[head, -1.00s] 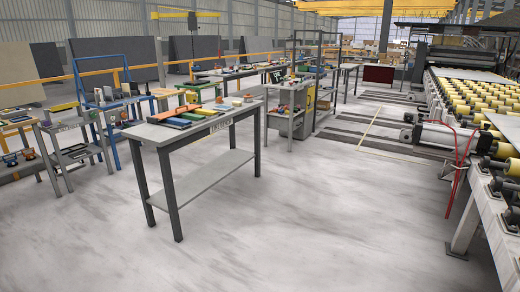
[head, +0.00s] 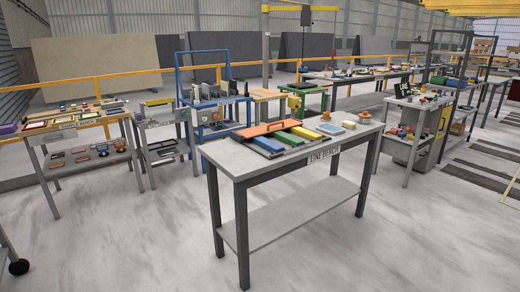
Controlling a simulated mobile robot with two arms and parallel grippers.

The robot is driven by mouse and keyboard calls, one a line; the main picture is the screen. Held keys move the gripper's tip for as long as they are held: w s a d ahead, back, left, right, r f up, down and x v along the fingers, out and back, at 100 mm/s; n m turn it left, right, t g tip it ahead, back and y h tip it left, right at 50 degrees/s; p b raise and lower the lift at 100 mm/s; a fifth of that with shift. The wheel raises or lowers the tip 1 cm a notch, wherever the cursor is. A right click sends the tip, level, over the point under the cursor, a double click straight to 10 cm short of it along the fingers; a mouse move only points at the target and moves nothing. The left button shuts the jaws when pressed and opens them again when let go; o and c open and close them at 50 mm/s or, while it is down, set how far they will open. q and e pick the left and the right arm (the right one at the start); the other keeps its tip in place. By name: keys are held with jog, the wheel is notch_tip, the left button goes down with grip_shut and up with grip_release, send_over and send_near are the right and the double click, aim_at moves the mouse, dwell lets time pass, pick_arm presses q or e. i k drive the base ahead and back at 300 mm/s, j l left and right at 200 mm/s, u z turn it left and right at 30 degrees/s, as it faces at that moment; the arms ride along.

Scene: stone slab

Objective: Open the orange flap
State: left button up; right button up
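The orange flap (head: 268,129) lies on the left part of a low box on the grey bench (head: 228,166) labelled "LINE BENCH" in the head view. It looks raised at a slight tilt, but I cannot tell its angle exactly. A green panel (head: 287,138), a blue panel (head: 305,134) and a yellow panel (head: 326,129) lie beside it. Neither of my grippers shows in this view.
A shelf table (head: 58,134) with small parts stands at the left. A blue-framed rack (head: 183,90) stands behind the bench. A grey cart (head: 412,143) with parts stands at the right. The pale floor (head: 400,245) is clear at front right.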

aim_at(262, 130)
jog(key=i+u, duration=0.25)
jog(key=i, duration=0.95)
